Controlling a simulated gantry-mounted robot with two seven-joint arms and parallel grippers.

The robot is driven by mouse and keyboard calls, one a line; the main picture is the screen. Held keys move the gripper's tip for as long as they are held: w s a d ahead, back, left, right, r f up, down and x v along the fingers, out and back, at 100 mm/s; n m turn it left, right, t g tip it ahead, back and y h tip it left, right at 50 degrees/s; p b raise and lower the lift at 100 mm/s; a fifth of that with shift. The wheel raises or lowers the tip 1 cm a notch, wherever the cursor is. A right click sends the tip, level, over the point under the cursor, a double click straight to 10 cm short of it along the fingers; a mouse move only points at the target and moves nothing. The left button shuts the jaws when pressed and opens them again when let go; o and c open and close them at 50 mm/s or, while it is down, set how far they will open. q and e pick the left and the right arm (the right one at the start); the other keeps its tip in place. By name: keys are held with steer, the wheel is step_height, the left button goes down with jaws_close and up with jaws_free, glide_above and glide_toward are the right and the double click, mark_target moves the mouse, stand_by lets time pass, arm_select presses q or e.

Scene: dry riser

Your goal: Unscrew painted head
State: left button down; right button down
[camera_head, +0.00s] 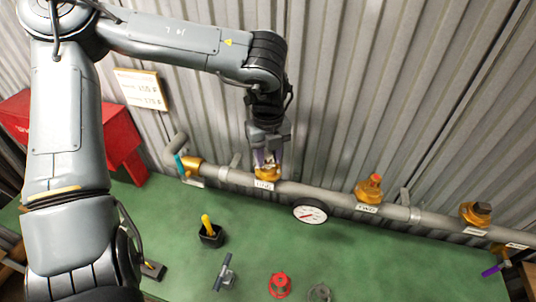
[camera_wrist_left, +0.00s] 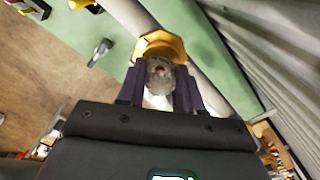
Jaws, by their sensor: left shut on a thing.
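My left gripper (camera_head: 267,158) reaches down from above onto the leftmost brass fitting (camera_head: 267,174) of the grey pipe. In the left wrist view the left gripper (camera_wrist_left: 160,88) has its purple fingers shut on a pale, whitish-grey head (camera_wrist_left: 158,72), which looks like the painted head. The head stands in the yellow brass hex fitting (camera_wrist_left: 160,45). The fingers hide its sides, so I cannot tell whether its thread is still engaged. My right gripper is not in view.
The pipe (camera_head: 330,197) runs along the corrugated wall. Brass fittings with an orange-red top (camera_head: 369,190) and a dark top (camera_head: 476,212) stand to the right. A gauge (camera_head: 310,212), black cup (camera_head: 211,236), grey tool (camera_head: 224,272) and red part (camera_head: 279,285) are in front.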

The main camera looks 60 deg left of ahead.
arm_select(q)
steer(key=n+b, duration=0.2)
steer(key=n, duration=0.1)
steer(key=shift+f+n, duration=0.15)
steer(key=shift+n, duration=0.15)
steer(key=shift+n+b, duration=0.4)
steer(key=shift+n, duration=0.5)
steer(key=shift+r, duration=0.25)
